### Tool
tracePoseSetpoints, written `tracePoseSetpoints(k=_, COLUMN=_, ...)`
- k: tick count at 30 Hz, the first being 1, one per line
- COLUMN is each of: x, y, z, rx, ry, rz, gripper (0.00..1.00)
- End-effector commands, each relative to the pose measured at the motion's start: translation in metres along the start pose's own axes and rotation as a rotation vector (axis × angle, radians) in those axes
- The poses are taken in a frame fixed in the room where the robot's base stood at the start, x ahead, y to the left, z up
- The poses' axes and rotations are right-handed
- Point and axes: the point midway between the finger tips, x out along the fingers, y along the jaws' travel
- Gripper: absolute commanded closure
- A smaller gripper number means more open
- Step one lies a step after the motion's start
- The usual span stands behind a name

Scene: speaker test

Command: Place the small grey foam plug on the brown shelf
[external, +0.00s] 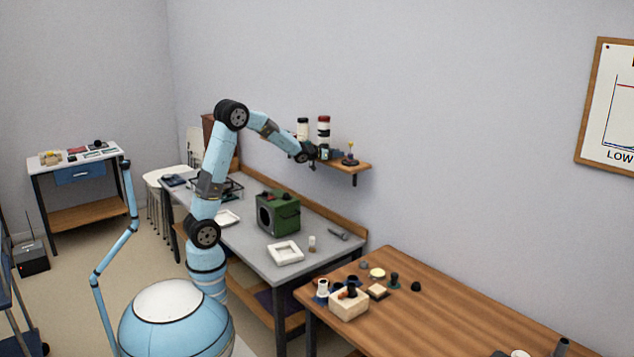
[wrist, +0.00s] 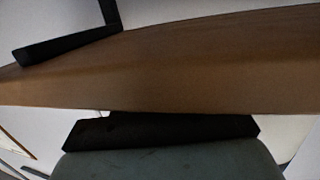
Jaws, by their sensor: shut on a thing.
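The brown shelf (external: 361,167) is fixed to the back wall above the grey bench. My gripper (external: 316,154) is at the shelf's front edge, near the middle of its length. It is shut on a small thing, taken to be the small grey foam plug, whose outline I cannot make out. In the wrist view the brown shelf (wrist: 170,75) crosses the whole picture close up, with a black bracket by it. Dark and grey-green parts fill the bottom of that view. I cannot tell whether my gripper touches the shelf.
On the shelf stand a red-topped bottle (external: 323,132), a dark-topped white bottle (external: 302,128) and a small yellow-topped item (external: 349,154). Below, the grey bench (external: 250,258) holds a green speaker box (external: 278,213) and a white frame (external: 285,253). A wooden table (external: 450,300) bears several small parts.

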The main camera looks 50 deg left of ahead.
Motion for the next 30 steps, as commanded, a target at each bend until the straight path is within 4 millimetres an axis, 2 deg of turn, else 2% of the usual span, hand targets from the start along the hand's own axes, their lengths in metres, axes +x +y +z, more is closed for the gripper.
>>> tracePoseSetpoints(k=3, x=0.0012, y=0.0, z=0.0081, rx=0.0, ry=0.0, rz=-0.001, gripper=0.92)
tracePoseSetpoints(k=13, x=0.0014, y=0.0, z=0.0103, rx=0.0, ry=0.001, rz=-0.001, gripper=0.92)
tracePoseSetpoints(k=14, x=0.0013, y=0.0, z=0.0097, rx=0.0, ry=0.001, rz=-0.001, gripper=0.61)
tracePoseSetpoints(k=18, x=0.0013, y=0.0001, z=0.0096, rx=0.0, ry=0.001, rz=0.0, gripper=0.48)
tracePoseSetpoints(k=21, x=0.0013, y=0.0001, z=0.0096, rx=0.0, ry=0.001, rz=0.0, gripper=0.39)
tracePoseSetpoints(k=30, x=0.0009, y=0.0003, z=0.0068, rx=0.001, ry=0.002, rz=0.0, gripper=0.39)
